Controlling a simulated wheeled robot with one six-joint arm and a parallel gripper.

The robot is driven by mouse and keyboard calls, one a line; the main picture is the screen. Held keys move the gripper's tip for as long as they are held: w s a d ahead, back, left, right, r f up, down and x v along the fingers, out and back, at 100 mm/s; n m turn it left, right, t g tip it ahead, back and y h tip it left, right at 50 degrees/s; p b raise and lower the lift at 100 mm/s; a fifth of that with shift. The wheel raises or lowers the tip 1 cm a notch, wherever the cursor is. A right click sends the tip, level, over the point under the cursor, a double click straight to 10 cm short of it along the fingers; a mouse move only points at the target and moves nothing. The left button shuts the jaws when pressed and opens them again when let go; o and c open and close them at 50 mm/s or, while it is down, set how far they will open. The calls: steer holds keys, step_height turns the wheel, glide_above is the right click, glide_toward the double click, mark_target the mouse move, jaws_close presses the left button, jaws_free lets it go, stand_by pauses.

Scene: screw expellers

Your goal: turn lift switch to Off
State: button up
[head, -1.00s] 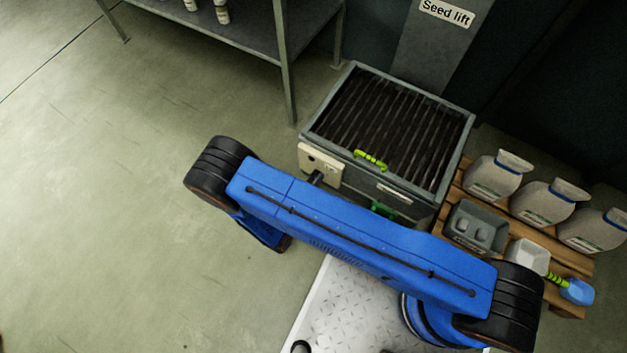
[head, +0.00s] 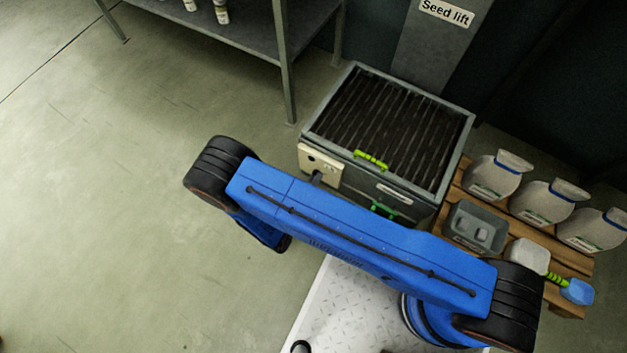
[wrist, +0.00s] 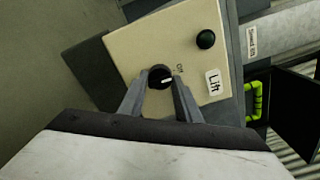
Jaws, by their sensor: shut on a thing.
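The lift switch is a round black knob (wrist: 160,75) with a white pointer mark on a beige control box (wrist: 140,50), beside a "Lift" label (wrist: 214,83). The word "Off" (wrist: 180,69) is printed just right of the knob in the wrist view. The white mark points to the right, close to that word; I cannot tell whether it lines up exactly. My gripper (wrist: 159,82) is shut on the knob, one finger on each side. In the head view the box (head: 319,163) is on the hopper's front left, and my arm hides the knob.
A black button (wrist: 206,39) sits on the same box. The grated hopper (head: 459,150) has a green handle (head: 370,160) in front. A pallet with jugs (head: 493,176) and a grey tray (head: 452,228) stands right. A shelf (head: 288,90) stands behind left. Floor at left is clear.

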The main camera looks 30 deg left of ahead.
steer(key=o, duration=1.1)
steer(key=shift+c, duration=0.2)
steer(key=s+a, duration=0.1)
steer(key=s, duration=1.6)
steer(key=shift+s+a, duration=0.2)
steer(key=shift+a, duration=0.1)
